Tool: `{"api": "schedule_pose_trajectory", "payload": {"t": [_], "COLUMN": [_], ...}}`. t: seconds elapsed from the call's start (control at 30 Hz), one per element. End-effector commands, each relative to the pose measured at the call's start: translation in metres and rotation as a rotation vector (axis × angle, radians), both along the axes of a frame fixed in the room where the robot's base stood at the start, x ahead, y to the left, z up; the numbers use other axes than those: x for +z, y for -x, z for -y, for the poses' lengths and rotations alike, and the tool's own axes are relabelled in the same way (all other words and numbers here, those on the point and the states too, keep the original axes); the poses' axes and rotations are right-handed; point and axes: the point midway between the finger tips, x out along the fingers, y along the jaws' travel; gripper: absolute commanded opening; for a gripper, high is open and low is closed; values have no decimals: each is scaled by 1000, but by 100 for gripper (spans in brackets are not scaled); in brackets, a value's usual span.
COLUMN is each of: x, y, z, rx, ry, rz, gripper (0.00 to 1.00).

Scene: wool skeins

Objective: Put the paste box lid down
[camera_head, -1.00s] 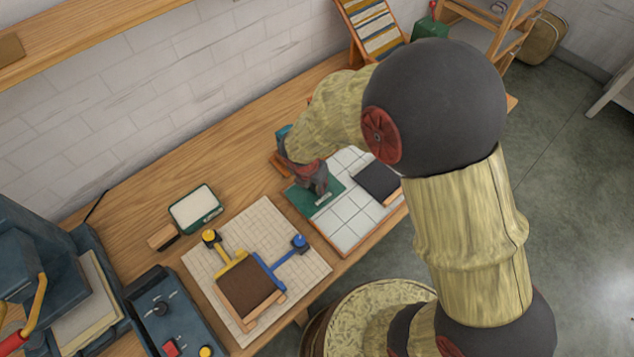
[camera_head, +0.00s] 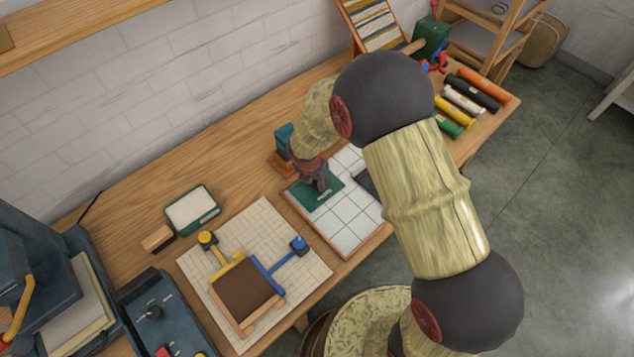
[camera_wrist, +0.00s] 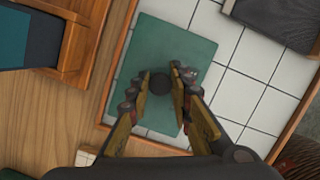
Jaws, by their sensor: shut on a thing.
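The paste box lid is a flat green panel (camera_head: 306,202) over the left end of a white-tiled tray (camera_head: 348,234). In the wrist view the lid (camera_wrist: 180,45) lies inside the tray's wooden rim, with a dark round knob (camera_wrist: 159,84) near its middle. My gripper (camera_head: 322,188) is shut on that knob from above; its fingers also show in the wrist view (camera_wrist: 160,86). Whether the lid touches the tiles or hangs just above them I cannot tell. An open, green-rimmed box with white content (camera_head: 192,209) stands to the left on the table.
A dark slab (camera_wrist: 275,22) lies on the tiles beside the lid. A blue block in a wooden holder (camera_head: 284,142) stands close behind the tray. A gridded board (camera_head: 305,262) with a brown square lies at the front left. Coloured rolls (camera_head: 465,100) lie at the right end.

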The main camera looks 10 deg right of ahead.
Motion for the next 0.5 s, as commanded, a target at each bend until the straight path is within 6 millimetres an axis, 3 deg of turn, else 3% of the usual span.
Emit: {"api": "schedule_pose_trajectory", "payload": {"t": [0.27,0.3,0.5], "x": [-2,-1,-1], "y": [0,0,0], "z": [0,0,0], "rx": [-1,-1,-1], "ry": [0,0,0], "rz": [0,0,0], "gripper": [0,23,35]}}
